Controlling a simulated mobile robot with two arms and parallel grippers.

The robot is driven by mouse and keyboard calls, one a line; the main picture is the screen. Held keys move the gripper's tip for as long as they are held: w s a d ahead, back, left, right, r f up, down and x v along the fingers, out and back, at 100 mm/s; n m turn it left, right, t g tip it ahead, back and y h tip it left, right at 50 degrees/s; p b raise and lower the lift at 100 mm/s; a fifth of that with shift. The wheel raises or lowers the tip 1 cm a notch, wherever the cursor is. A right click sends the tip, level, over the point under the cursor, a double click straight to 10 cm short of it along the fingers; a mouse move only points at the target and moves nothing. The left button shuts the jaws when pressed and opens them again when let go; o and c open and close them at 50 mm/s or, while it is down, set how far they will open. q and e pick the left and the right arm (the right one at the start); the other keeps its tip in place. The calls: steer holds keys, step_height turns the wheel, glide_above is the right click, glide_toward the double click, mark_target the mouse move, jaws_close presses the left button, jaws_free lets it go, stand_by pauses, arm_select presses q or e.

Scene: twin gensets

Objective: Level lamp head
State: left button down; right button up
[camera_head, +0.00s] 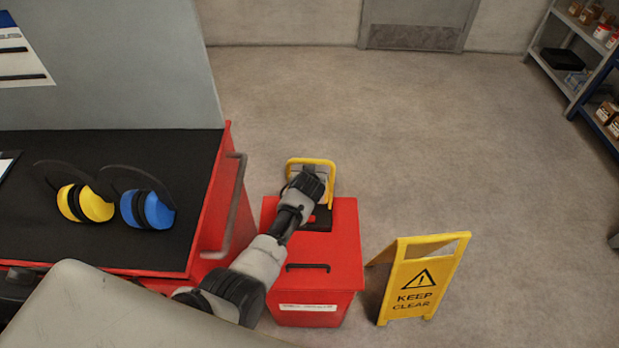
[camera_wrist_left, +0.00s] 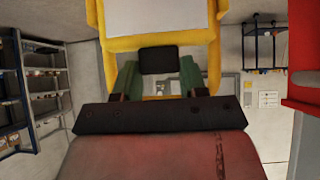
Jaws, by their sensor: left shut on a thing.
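The lamp head (camera_head: 311,163), a yellow frame around a pale panel, stands at the far end of a red box (camera_head: 335,250). In the left wrist view the lamp head (camera_wrist_left: 212,45) fills the top middle, with a black block at its lower edge. My left arm reaches in from the lower left, and my left gripper (camera_head: 308,184) is at the lamp head, shut on it. The arm hides part of the lamp and its mount, so its exact tilt is hard to tell. My right gripper is not in view.
A red cabinet with a black top (camera_head: 190,165) stands left of the box, carrying yellow earmuffs (camera_head: 90,205) and blue earmuffs (camera_head: 150,210). A yellow "Keep clear" sign (camera_head: 418,280) stands right of the box. Shelves (camera_head: 580,60) are at the far right. Open floor lies beyond.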

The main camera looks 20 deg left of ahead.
arm_select(q)
steer(key=c, duration=0.6)
jaws_free()
steer(key=p+v, duration=0.1)
steer(key=v, duration=1)
steer(key=shift+p, duration=0.3)
steer(key=shift+w, duration=0.1)
